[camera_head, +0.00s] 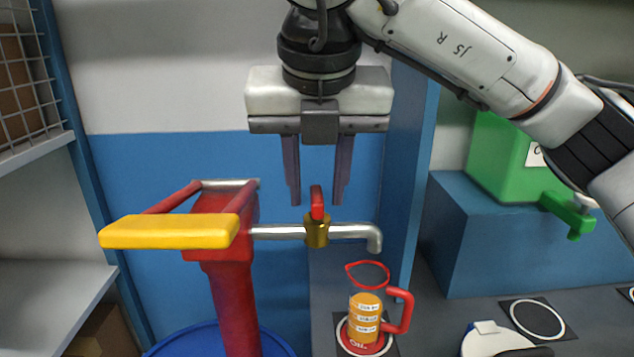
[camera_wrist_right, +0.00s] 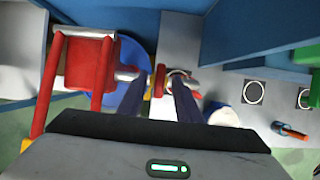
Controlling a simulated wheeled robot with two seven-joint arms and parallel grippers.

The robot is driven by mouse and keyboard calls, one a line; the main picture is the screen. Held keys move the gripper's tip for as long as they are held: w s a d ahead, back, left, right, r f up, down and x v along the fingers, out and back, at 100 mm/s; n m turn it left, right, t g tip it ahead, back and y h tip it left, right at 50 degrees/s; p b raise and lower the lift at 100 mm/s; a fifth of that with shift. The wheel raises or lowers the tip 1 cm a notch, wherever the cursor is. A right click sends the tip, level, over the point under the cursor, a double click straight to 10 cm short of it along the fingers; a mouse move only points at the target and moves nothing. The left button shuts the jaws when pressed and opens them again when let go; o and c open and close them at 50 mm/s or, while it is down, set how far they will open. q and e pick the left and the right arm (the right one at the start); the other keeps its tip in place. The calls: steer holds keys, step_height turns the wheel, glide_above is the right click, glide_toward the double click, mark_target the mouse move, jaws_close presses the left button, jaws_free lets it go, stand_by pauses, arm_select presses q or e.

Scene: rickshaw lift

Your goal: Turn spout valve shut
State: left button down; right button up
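The spout (camera_head: 358,231) is a grey pipe running right from the red pump (camera_head: 228,240) and bending down at its end. A brass valve with a red handle (camera_head: 317,203) sits on the pipe; the handle stands upright. My right gripper (camera_head: 318,198) is open above the valve, its two fingers on either side of the red handle and apart from it. In the right wrist view the red handle (camera_wrist_right: 159,83) shows between the fingers. A clear jug (camera_head: 366,311) with a red handle and amber liquid stands below the spout end. My left gripper is not in view.
The pump's yellow lever (camera_head: 170,231) extends left. A blue drum (camera_head: 190,340) is under the pump. A green container (camera_head: 505,160) stands on a blue block at right, with a white object (camera_head: 492,341) below. A wire shelf is at left.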

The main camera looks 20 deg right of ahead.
steer(key=v, duration=1)
steer(key=shift+r+p, duration=0.15)
steer(key=shift+p, duration=0.25)
